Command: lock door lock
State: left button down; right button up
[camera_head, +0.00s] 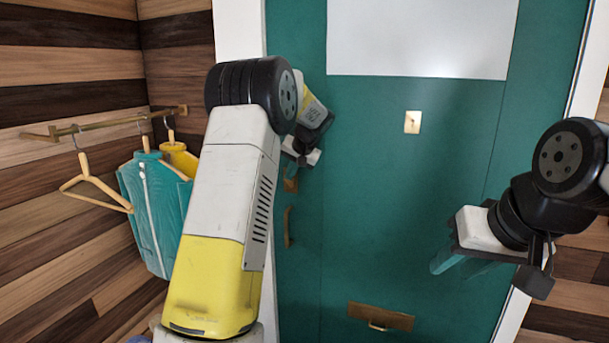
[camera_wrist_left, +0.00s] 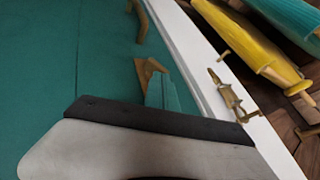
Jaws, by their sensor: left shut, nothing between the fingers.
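The green door (camera_head: 370,210) fills the middle of the head view. A small brass lock plate (camera_head: 290,184) sits near its left edge, above a curved door handle (camera_head: 286,227). My left gripper (camera_head: 294,168) is at the lock, and its fingers are shut and empty. In the left wrist view the teal fingers (camera_wrist_left: 164,92) overlap the brass lock (camera_wrist_left: 145,72). I cannot tell whether they touch it. My palm hides the near part of that view. My right gripper (camera_head: 456,265) hangs before the door's right side; its teal fingers blend into the door.
A white door frame (camera_wrist_left: 205,65) borders the door, with a brass fitting (camera_wrist_left: 231,96) on it. A wall rail (camera_head: 110,123) with a wooden hanger (camera_head: 95,186) and a teal garment (camera_head: 155,210) is at left. A brass mail slot (camera_head: 380,316) is low on the door.

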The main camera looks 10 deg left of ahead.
pick_arm(q)
jog(key=shift+r, duration=0.1)
jog(key=shift+r, duration=0.7)
jog(key=shift+r, duration=0.1)
jog(key=v, duration=0.7)
jog(key=shift+s+r, duration=0.2)
jog(key=shift+d+f, duration=0.1)
jog(key=shift+d, duration=0.1)
